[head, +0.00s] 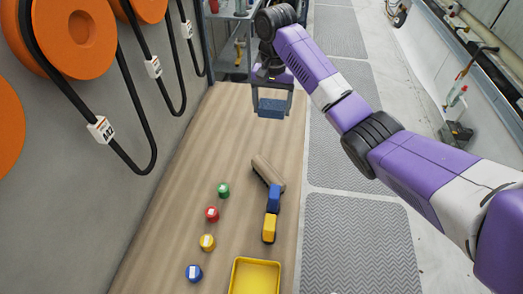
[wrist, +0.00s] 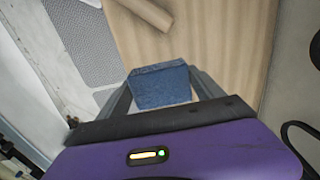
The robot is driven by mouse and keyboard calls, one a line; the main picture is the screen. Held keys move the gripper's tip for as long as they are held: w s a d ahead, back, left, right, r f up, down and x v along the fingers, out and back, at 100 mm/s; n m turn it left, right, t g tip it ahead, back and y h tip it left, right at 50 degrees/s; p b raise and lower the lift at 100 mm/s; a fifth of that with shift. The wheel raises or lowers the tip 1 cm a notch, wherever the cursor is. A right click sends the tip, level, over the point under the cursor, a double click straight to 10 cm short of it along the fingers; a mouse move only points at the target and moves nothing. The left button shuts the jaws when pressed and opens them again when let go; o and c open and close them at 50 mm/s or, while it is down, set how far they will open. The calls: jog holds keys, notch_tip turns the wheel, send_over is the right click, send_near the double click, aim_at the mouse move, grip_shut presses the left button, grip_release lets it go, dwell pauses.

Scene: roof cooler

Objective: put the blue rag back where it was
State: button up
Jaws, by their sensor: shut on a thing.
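The blue rag (head: 271,107) is a folded blue cloth held between the fingers of my gripper (head: 271,99), over the far end of the wooden bench (head: 190,190). In the wrist view the rag (wrist: 160,86) sits between both fingers of my gripper (wrist: 163,88), which are shut on it. I cannot tell whether its underside touches the bench top.
Green (head: 223,190), red (head: 212,214), yellow (head: 207,242) and blue (head: 194,273) round items line the bench's left. A beige roll (head: 267,172), blue block (head: 274,197), yellow block (head: 269,228) and yellow tray (head: 255,261) are at right. A metal shelf (head: 232,40) stands beyond.

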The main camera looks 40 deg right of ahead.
jog(key=b, duration=0.6)
send_over(270, 155)
notch_tip(270, 155, down, 14)
jog(key=shift+d+f, duration=0.1)
jog(key=shift+f, duration=0.05)
jog(key=shift+f+p, duration=0.4)
jog(key=shift+f, duration=2.25)
jog(key=o, duration=1.2)
jog(key=shift+f, duration=0.1)
notch_tip(270, 155, up, 12)
jog(key=p, duration=0.1)
